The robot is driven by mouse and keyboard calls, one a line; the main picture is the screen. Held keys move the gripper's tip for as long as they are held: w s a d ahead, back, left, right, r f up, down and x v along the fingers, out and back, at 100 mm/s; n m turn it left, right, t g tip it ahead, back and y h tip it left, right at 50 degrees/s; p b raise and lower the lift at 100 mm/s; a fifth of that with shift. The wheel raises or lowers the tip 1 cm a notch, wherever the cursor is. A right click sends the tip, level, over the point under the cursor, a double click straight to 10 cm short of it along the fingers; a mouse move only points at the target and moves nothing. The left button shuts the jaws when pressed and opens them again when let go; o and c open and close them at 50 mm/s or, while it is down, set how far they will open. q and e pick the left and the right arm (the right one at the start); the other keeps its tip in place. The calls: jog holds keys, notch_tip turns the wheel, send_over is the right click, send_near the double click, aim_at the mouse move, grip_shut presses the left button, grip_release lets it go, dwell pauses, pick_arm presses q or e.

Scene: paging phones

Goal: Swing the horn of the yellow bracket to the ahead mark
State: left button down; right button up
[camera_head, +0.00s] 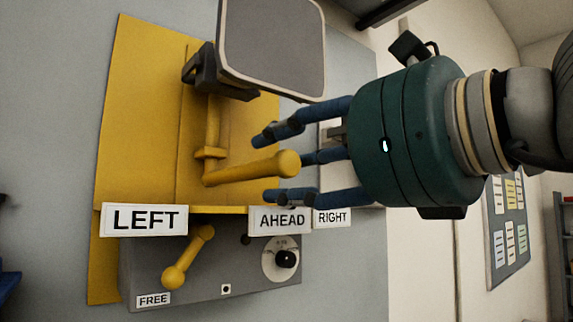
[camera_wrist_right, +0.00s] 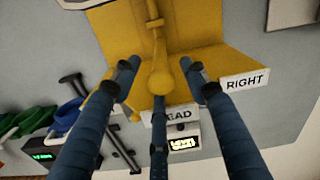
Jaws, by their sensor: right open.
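The yellow bracket (camera_head: 140,120) is fixed to the grey wall. A pale grey square-faced horn (camera_head: 272,45) sits at its top on a dark mount. A yellow bar with a ball end (camera_head: 287,163) runs from the bracket below the horn, and its ball is near and above the AHEAD mark (camera_head: 281,220). My right gripper (camera_head: 268,168) is open, its blue fingers spread around the ball end. In the right wrist view the ball (camera_wrist_right: 162,82) lies between the fingertips, with gaps at both sides. The AHEAD mark is partly hidden there by a finger. My left gripper is out of view.
The LEFT mark (camera_head: 144,219) and RIGHT mark (camera_head: 332,217) flank AHEAD. Below is a grey box (camera_head: 235,272) with a small yellow lever (camera_head: 188,256) near a FREE label (camera_head: 153,299) and a black knob (camera_head: 286,259). A notice board (camera_head: 508,228) hangs at the right.

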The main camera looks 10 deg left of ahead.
jog(key=v, duration=1.1)
jog(key=shift+d, duration=0.25)
